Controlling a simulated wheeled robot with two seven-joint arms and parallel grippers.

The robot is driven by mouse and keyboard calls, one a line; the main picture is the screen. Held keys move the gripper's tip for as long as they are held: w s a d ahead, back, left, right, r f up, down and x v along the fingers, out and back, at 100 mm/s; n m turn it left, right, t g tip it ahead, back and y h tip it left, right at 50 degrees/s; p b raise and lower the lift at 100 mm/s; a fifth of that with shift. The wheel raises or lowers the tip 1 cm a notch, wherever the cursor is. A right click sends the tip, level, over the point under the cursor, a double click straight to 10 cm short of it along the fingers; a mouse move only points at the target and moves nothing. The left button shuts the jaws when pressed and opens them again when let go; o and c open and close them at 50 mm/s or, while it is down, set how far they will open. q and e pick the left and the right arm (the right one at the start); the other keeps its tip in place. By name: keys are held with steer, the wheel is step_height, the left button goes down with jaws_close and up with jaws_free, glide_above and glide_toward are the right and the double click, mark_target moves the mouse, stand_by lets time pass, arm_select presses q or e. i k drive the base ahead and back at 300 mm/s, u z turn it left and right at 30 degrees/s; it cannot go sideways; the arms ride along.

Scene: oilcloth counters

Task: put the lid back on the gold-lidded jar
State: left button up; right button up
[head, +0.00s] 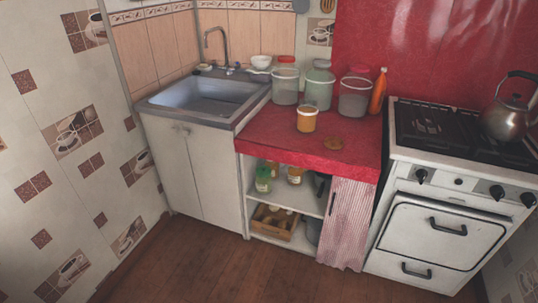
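A small jar (306,122) with amber contents stands upright on the red oilcloth counter (275,139). Its top looks pale and uncovered. A flat, round, gold-brown lid (334,142) lies on the counter in front of the jar and to its right, apart from it and close to the front edge. Neither of my grippers shows in the head view.
Large jars with red (285,84), green-white (319,86) and red (354,92) tops stand behind, beside an orange bottle (378,91). A sink (205,98) is left; a stove (450,150) with a kettle (508,119) is right. Shelves below hold jars and a crate (274,224).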

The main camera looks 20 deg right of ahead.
mark_target(307, 117)
steer(key=u, duration=0.3)
steer(key=k, duration=0.35)
steer(key=z, duration=0.4)
steer(key=i, duration=1.35)
steer(key=z, duration=1.65)
steer(key=i, duration=0.7)
steer(key=z, duration=0.6)
